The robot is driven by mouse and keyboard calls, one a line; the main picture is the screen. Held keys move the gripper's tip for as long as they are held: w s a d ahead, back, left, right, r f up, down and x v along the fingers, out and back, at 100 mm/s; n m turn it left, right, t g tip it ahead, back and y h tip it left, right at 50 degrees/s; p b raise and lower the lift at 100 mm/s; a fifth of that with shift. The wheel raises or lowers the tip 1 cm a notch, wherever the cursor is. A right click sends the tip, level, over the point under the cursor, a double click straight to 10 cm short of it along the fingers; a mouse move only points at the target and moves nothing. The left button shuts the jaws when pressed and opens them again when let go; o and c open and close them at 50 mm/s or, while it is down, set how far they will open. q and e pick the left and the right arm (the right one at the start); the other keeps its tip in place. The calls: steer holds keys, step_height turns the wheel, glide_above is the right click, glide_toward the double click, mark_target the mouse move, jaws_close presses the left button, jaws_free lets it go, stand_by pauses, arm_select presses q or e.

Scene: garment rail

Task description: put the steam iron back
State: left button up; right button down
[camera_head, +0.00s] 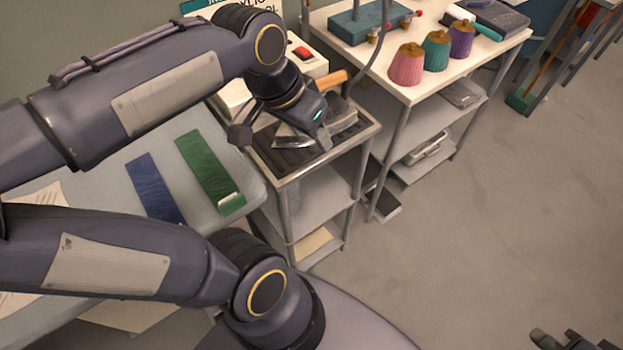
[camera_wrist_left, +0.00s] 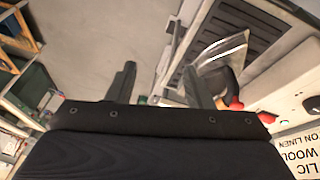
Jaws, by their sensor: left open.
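The steam iron (camera_head: 293,142) shows its silver metal body on the dark ribbed rest (camera_head: 345,135) of a small shelf cart, partly hidden behind my left wrist. In the left wrist view the iron (camera_wrist_left: 222,55) shows as a shiny pointed shape with dark and red parts near it, to the right of my fingers. My left gripper (camera_wrist_left: 158,78) is open, with nothing seen between its fingers. In the head view it is mostly hidden by its own wrist over the cart. My right gripper (camera_head: 562,340) is cut off at the bottom right, away from the cart.
A pale padded board with a blue strip (camera_head: 153,187) and a green strip (camera_head: 208,172) lies left of the cart. A white table (camera_head: 450,60) behind carries pink, teal and purple pleated shades. The floor (camera_head: 500,200) at right is clear.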

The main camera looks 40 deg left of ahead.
arm_select(q)
steer(key=s+d+f+n+t+h, duration=0.1)
steer(key=s+d+f+n, duration=0.1)
steer(key=s+d+f, duration=0.3)
steer(key=shift+s+f+t+h, duration=0.3)
steer(key=shift+f+t+h, duration=0.05)
steer(key=shift+t+h, duration=0.05)
stand_by(0.8)
